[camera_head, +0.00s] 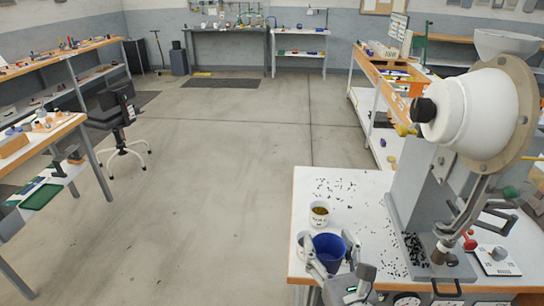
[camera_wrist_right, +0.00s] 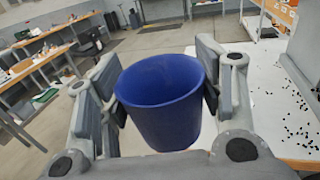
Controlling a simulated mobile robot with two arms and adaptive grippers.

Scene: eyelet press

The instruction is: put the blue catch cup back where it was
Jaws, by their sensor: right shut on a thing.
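The blue catch cup (camera_head: 329,247) is an open, round cup near the front left corner of the press table. My right gripper (camera_head: 328,249) is shut on it, with one finger on each side. In the right wrist view the cup (camera_wrist_right: 162,100) is upright or slightly tilted between the two finger pads (camera_wrist_right: 162,88), and its visible inside looks empty. I cannot tell how far its bottom is from the table. The eyelet press (camera_head: 420,190) stands to the right, with a large white drum on its upper part. My left gripper is not in view.
A white cup with brown contents (camera_head: 319,214) stands just behind the blue cup. Small black eyelets (camera_head: 340,187) are scattered over the white table top (camera_head: 365,205) and around the press base. A red-knobbed lever (camera_head: 469,240) and a grey-white plate (camera_head: 497,261) are right of the press.

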